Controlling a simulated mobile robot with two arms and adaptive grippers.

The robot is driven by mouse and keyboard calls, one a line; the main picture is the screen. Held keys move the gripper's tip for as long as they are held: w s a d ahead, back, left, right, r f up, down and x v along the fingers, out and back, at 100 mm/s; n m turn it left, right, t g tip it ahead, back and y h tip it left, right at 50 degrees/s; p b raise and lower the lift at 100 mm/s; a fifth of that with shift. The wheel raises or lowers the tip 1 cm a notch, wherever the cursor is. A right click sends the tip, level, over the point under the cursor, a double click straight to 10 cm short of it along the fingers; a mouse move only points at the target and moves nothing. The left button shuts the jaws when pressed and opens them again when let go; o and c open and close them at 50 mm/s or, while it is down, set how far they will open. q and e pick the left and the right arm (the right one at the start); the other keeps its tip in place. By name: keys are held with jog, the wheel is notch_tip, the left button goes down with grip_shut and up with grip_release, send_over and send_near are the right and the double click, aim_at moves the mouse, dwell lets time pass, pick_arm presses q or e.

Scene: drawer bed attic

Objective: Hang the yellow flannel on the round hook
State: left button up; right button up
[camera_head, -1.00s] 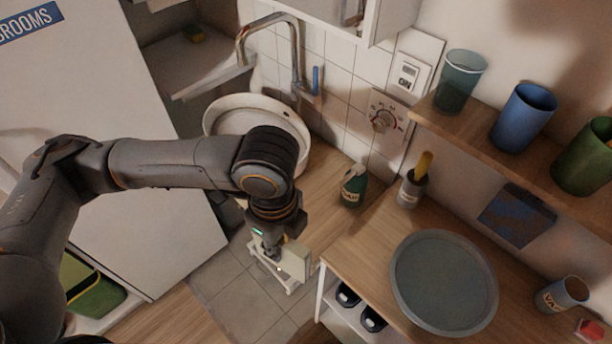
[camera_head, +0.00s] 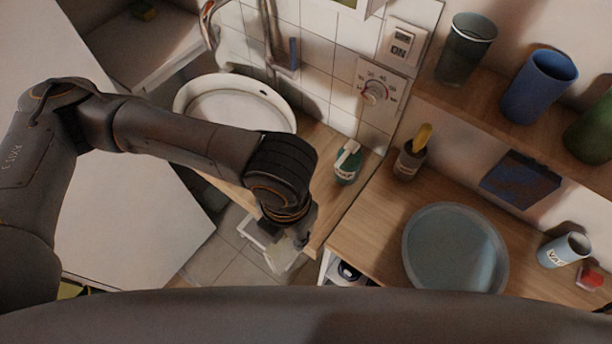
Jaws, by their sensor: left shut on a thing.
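My left gripper (camera_head: 292,237) points down beside the front edge of the wooden counter, above the tiled floor. It is shut on a pale, off-white to yellowish thing (camera_head: 281,256), partly hidden by the gripper. I cannot tell for sure whether this is the yellow flannel. A narrow blue fitting (camera_head: 293,54) is on the tiled wall behind the basin, well apart from the gripper. I cannot make out a round hook. My right gripper is out of view.
A white basin (camera_head: 235,101), a green bottle (camera_head: 347,166) and a dark pot (camera_head: 409,163) stand on the counter. A grey round tray (camera_head: 455,250) lies at right. A shelf holds a blue cup (camera_head: 540,87). A dark part of my body crosses the bottom.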

pick_arm(q)
jog(key=w+d+f+p, duration=0.3)
jog(key=w+f+p, duration=0.2)
jog(key=w+f, duration=0.7)
jog(key=shift+w+f+p, duration=0.3)
jog(key=shift+w+p, duration=0.05)
jog(key=shift+w, duration=0.5)
jog(key=shift+f, duration=0.1)
jog(key=shift+f, duration=0.2)
jog(key=o, duration=0.8)
jog(key=shift+r, duration=0.1)
